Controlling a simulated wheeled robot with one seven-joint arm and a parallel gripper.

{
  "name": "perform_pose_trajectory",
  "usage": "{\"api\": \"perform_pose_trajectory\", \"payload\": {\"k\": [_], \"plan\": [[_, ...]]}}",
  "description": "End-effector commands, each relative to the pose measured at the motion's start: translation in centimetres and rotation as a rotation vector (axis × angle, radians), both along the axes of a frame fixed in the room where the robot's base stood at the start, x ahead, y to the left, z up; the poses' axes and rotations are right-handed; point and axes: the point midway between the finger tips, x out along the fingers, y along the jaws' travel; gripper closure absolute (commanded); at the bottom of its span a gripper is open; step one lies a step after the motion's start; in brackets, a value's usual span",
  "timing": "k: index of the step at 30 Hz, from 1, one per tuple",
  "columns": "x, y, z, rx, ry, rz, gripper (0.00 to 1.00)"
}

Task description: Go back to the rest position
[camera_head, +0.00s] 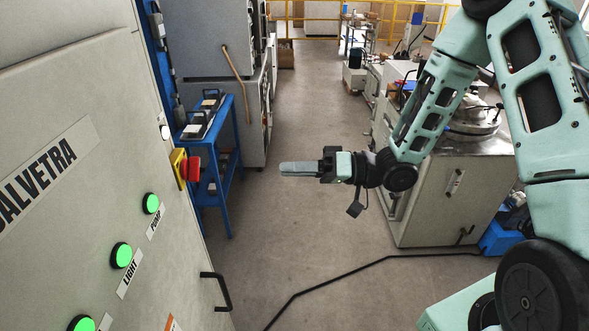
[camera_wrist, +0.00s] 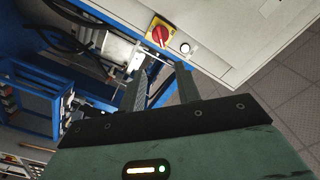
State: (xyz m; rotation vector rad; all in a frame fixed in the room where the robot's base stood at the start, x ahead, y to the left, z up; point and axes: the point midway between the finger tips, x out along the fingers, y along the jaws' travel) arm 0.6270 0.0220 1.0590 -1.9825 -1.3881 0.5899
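My gripper (camera_head: 284,168) is held out in free space over the aisle floor in the head view, its fingers pointing left toward the large grey cabinet (camera_head: 75,60). In the wrist view the two fingers (camera_wrist: 161,86) stand apart with a gap between them and nothing in it. The gripper is open and touches nothing. My green arm comes in from the right side of the head view. No object is held.
The cabinet carries a red-and-yellow switch (camera_head: 190,168), several green lit buttons (camera_head: 151,204) and a black handle (camera_head: 217,291). A blue stand (camera_head: 215,181) is beyond it. A grey machine (camera_head: 450,195) stands at right. A black cable (camera_head: 340,276) crosses the floor; the aisle is otherwise clear.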

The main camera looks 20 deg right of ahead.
Motion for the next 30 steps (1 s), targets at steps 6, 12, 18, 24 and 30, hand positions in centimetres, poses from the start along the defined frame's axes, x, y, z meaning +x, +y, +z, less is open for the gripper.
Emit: {"api": "perform_pose_trajectory", "payload": {"k": [6, 12, 18, 24, 30], "plan": [[0.0, 0.0, 0.0, 0.000, 0.000, 0.000, 0.67], [1.1, 2.1, -0.8, -0.202, -0.034, -0.039, 0.67], [1.6, 4.5, -2.1, -0.666, -0.070, -0.122, 0.67], [-2.4, 4.7, -1.4, -1.068, -0.017, -0.141, 0.67], [-11.4, 4.3, 0.5, -1.345, 0.131, -0.042, 0.67]]}}
